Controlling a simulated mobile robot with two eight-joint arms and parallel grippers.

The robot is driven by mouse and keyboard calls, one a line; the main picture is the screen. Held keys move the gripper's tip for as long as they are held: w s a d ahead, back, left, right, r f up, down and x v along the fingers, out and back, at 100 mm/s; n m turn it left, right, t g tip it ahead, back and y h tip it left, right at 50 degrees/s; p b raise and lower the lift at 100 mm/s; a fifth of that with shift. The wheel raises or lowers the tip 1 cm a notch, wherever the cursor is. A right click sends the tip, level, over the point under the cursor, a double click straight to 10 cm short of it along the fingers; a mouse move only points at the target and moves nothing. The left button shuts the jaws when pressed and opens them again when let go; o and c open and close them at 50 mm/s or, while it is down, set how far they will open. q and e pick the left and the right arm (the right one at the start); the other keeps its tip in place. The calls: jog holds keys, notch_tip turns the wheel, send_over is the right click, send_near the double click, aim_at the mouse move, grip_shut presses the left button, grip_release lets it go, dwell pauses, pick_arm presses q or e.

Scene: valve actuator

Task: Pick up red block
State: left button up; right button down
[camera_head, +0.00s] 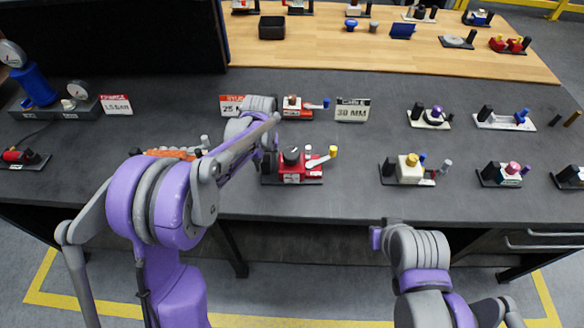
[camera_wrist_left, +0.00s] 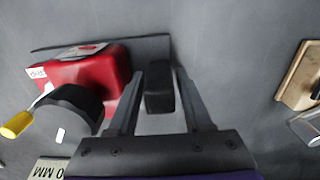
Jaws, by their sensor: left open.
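The red block (camera_head: 292,173) sits on a dark base plate near the front of the grey table. It has a black knob on top and a pale lever with a yellow tip. In the left wrist view the red block (camera_wrist_left: 85,82) is at the left, beside my left gripper. My left gripper (camera_wrist_left: 168,78) is open, with a black post (camera_wrist_left: 159,95) between its fingers in the picture; I cannot tell if they touch it. In the head view my left gripper (camera_head: 268,150) is partly hidden by its arm at the block's left. My right arm shows at the lower right, without its fingers.
A white block with a yellow knob (camera_head: 409,170) stands to the right. Behind are a red-and-white valve (camera_head: 292,106) and a "30 MM" card (camera_head: 352,110). An orange part (camera_head: 172,153) lies left, partly behind my arm. Bare table lies between the red and white blocks.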

pick_arm(q)
grip_shut()
dwell(1.4)
